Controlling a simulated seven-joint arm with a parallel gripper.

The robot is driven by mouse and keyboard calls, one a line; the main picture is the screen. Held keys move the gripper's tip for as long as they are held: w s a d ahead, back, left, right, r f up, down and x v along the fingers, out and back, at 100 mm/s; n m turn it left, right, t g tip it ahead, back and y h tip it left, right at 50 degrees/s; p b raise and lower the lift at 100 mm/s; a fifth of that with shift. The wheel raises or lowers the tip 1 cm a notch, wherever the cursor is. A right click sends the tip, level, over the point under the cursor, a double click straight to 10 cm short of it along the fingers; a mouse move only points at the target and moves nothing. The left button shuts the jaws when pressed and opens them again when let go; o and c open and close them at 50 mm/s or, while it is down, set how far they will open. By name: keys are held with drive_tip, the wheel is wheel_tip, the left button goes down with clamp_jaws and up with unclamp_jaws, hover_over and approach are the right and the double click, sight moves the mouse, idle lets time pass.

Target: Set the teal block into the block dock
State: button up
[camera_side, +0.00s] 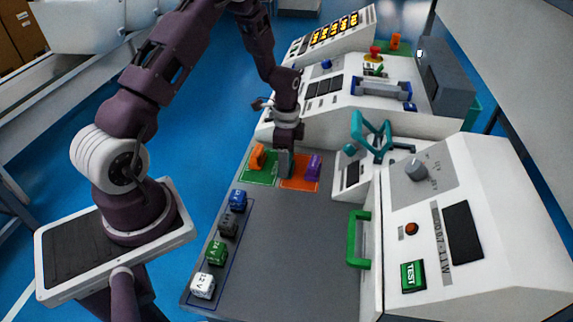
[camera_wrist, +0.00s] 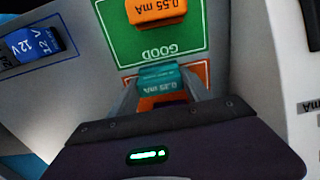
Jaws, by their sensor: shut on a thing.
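The teal block (camera_wrist: 158,82), marked 0.25 mA, is between the two fingers of my gripper (camera_wrist: 162,98) in the wrist view. My gripper is shut on it. In the side view my gripper (camera_side: 285,165) points down near the border of the green zone (camera_side: 254,178) and the orange zone (camera_side: 299,184). The fingers mostly hide the block there. I cannot tell whether the block touches the surface. I cannot tell for sure which fixture is the block dock.
An orange block (camera_side: 258,156) lies on the green GOOD zone. A purple block (camera_side: 314,167) stands on the orange zone. Several blocks, including a blue one (camera_side: 238,200), line the left edge. A teal-handled fixture (camera_side: 370,138) and a green handle (camera_side: 358,240) stand right. The grey mid-surface is clear.

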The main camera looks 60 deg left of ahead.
drive_tip(key=shift+n, duration=0.3)
drive_tip(key=r, duration=0.6)
drive_tip(key=d+r, duration=0.1)
drive_tip(key=r, duration=0.3)
drive_tip(key=s+d+r+n, duration=0.3)
drive_tip(key=d+n, duration=0.5)
drive_tip(key=d, duration=0.1)
drive_tip(key=shift+d+r, duration=0.2)
drive_tip(key=shift+r, duration=0.15)
drive_tip(key=a+f+n, duration=0.1)
drive_tip(key=a+n, duration=0.2)
drive_tip(key=w+a+f+n, duration=0.1)
drive_tip(key=a+n, duration=0.2)
drive_tip(key=a, duration=0.1)
drive_tip(key=w+a+f+n, duration=0.1)
drive_tip(key=a+n, duration=0.2)
drive_tip(key=a, duration=0.1)
drive_tip(key=shift+w+a+f, duration=0.2)
drive_tip(key=f, duration=1)
drive_tip(key=shift+a, duration=0.3)
drive_tip(key=shift+f, duration=0.1)
drive_tip(key=o, duration=1.3)
